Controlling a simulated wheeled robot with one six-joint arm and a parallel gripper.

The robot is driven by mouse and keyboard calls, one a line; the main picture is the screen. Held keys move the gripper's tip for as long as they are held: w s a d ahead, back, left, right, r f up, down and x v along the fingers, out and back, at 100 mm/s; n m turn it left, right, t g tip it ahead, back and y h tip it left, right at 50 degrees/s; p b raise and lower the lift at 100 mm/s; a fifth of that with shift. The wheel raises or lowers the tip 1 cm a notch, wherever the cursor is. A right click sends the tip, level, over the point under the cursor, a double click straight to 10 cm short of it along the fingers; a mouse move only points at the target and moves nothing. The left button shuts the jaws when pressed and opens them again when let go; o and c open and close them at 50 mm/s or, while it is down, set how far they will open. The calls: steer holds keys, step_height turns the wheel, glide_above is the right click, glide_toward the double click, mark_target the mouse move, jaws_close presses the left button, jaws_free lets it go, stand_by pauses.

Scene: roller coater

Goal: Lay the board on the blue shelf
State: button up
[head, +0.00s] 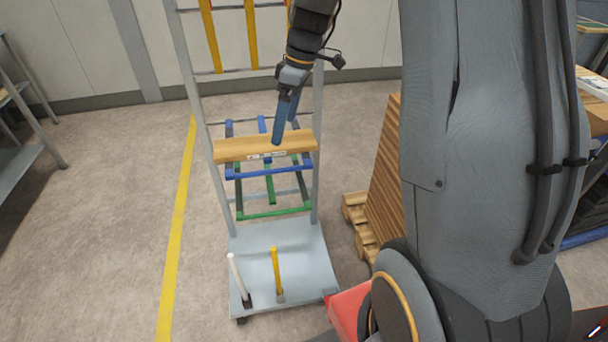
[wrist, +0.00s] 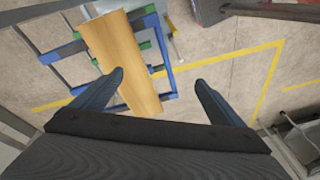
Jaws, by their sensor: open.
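The board (head: 236,148) is a pale wooden plank with a small printed label on its front edge. It lies crosswise on the blue shelf (head: 268,172), an open frame of blue bars in the grey rack, and looks flat. The board (wrist: 122,60) also shows in the wrist view, lying across the blue bars (wrist: 165,60). My gripper (head: 285,130) is above the board in the head view, pointing down. In the wrist view my gripper (wrist: 159,77) has its two fingers wide apart with nothing between them, and the board lies beyond the left finger.
A green-barred shelf (head: 274,213) is under the blue one. Yellow bars (head: 252,35) hang higher up. The rack's grey base (head: 262,275) carries a white post and a yellow post. Stacked wood (head: 385,180) stands right of the rack.

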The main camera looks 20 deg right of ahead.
steer(key=s+a+f+m+h, duration=0.1)
steer(key=s+m, duration=0.4)
steer(key=s, duration=0.5)
steer(key=s+a+f+m+h, duration=0.1)
steer(key=s+m, duration=0.4)
steer(key=s, duration=0.5)
steer(key=shift+s+a+f+m+h, duration=0.2)
steer(key=shift+a+f+m+h, duration=0.2)
steer(key=shift+f, duration=0.45)
